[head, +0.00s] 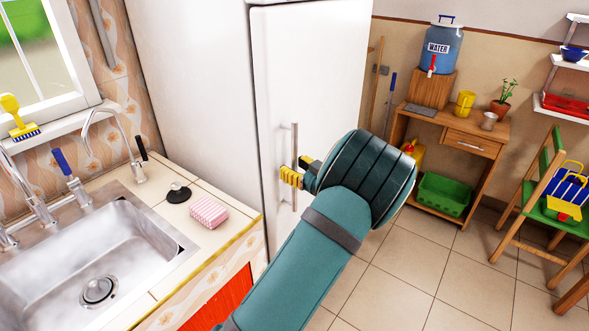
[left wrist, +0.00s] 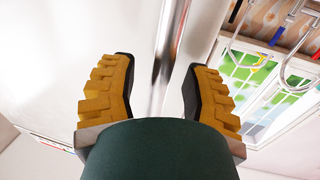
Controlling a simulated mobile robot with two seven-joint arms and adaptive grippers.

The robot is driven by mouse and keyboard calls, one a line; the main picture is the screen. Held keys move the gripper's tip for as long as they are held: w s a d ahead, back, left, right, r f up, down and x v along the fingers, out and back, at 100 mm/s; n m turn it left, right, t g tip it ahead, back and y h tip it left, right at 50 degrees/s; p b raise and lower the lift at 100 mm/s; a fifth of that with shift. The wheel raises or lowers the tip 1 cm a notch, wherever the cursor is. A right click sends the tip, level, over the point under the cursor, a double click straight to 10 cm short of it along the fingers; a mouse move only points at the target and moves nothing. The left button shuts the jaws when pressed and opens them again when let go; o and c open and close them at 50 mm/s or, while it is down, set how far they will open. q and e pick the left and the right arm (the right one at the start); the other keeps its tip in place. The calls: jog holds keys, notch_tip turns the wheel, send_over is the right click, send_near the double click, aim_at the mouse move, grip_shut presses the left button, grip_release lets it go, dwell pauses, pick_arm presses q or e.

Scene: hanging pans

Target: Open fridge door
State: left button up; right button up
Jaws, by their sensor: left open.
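The white fridge (head: 190,80) stands in the middle of the head view. Its door (head: 335,75) looks shut, with a dark seam along its left edge. A vertical metal bar handle (head: 294,138) is mounted near that edge. My left gripper (head: 299,172) is at the lower part of the handle, its yellow-padded fingers open. In the left wrist view the handle (left wrist: 170,40) runs between the two spread fingers, with gaps visible on both sides. Whether the gripper touches the bar cannot be told. My right gripper is in no view.
A counter with a sink (head: 90,265), a pink sponge (head: 208,212) and a black stopper (head: 178,192) is left of the fridge. A wooden desk (head: 455,135) and a green chair (head: 545,190) stand at the right. Tiled floor (head: 390,285) is open before the desk.

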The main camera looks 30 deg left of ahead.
pick_arm(q)
jog(key=shift+a, duration=0.1)
grip_shut()
dwell(0.3)
